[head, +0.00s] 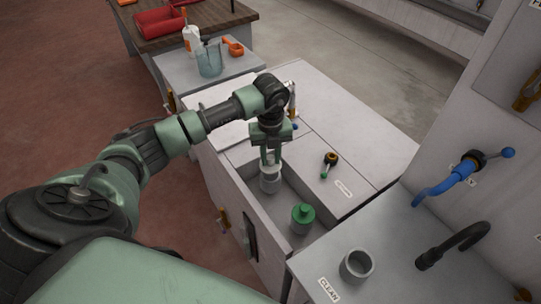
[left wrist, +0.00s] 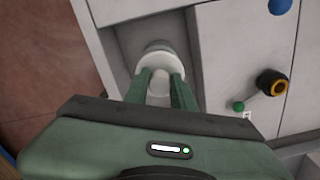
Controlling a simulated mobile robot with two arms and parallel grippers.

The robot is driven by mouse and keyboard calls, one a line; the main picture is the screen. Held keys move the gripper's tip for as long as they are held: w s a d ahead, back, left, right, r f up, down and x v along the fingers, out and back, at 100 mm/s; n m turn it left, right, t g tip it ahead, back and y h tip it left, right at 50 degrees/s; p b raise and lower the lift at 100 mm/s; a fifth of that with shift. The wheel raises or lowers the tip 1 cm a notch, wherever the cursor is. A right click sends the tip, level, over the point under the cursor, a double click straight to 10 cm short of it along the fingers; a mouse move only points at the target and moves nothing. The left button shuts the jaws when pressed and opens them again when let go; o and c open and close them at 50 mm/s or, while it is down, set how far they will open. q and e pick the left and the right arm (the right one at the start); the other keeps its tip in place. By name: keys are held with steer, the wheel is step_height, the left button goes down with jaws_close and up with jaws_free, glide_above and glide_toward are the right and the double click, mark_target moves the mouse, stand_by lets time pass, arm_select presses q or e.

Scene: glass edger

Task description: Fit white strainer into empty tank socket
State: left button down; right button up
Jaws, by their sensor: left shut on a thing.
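My left gripper (head: 270,156) points down into the open tank (head: 325,203) in the cabinet top. It is shut on the white strainer (head: 270,168). The strainer is at the mouth of a grey round socket (head: 270,185); whether it is seated or just above cannot be told. In the left wrist view, the green fingers (left wrist: 159,90) grip the strainer's pale knob (left wrist: 158,84), with a round white rim (left wrist: 158,47) behind it. A green-topped strainer (head: 302,212) stands nearer in the same tank. My right gripper is not in view.
A grey empty cup (head: 356,265) stands on the counter by a CLEAN label (head: 328,289). A valve with a green knob (head: 329,163) is on the cabinet top, right of the gripper. A blue tap (head: 445,185) and black spout (head: 455,245) jut out at the right.

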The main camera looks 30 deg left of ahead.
mark_target(271, 166)
arm_select(q)
steer(key=shift+f+b, duration=1.5)
steer(key=shift+f, duration=0.65)
steer(key=c, duration=1.1)
jaws_free()
step_height(271, 166, up, 7)
steer(key=shift+f+b, duration=0.1)
steer(key=shift+b, duration=0.65)
steer(key=shift+r, duration=0.5)
